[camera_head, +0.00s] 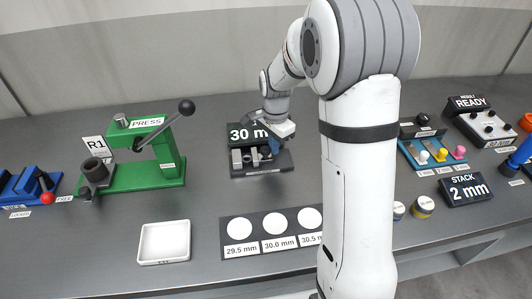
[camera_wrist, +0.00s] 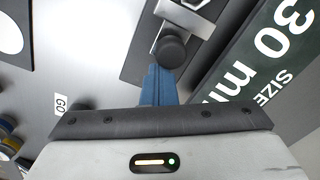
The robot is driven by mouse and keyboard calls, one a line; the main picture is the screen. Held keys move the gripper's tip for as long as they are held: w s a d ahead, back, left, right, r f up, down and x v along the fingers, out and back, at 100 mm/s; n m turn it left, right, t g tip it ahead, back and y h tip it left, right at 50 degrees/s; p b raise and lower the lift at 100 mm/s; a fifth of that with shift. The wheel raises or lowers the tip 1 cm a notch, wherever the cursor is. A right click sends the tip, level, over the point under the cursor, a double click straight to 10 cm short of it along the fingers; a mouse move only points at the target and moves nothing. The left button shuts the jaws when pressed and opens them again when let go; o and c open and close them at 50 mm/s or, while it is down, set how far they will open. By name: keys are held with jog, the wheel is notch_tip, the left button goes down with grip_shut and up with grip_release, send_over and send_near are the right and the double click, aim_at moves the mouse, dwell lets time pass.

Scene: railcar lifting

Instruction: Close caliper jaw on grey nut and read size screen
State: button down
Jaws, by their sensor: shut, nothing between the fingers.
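The caliper (camera_head: 262,170) is a dark base with grey metal blocks in the middle of the bench. Its size screen (camera_head: 246,132) reads 30 and at least one m in the head view, the end covered by my arm. In the wrist view the screen (camera_wrist: 262,50), marked SIZE, also shows 30 and mm, partly cut off. My gripper (camera_head: 269,150) is at the caliper, with blue fingers (camera_wrist: 158,85) shut and empty. Their tips are close to a round black knob (camera_wrist: 172,48) on the metal slide; I cannot tell if they touch. I cannot clearly pick out the grey nut.
A green press (camera_head: 145,160) with a black-knobbed lever stands left. A white tray (camera_head: 164,242) and a mat with white discs (camera_head: 240,230), labelled 29.5, 30.0 and 30.5 mm, lie in front. The STACK display (camera_head: 467,191) stands right.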

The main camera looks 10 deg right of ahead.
dwell(0.4)
jog(key=shift+d+r+p, duration=0.2)
jog(key=shift+d+r, duration=0.1)
jog(key=shift+d, duration=0.2)
jog(key=shift+d+r+p, duration=0.2)
jog(key=shift+d+r, duration=0.05)
jog(key=shift+d, duration=0.2)
notch_tip(320, 180, up, 7)
jog(key=p, duration=0.4)
jog(key=shift+p, duration=0.35)
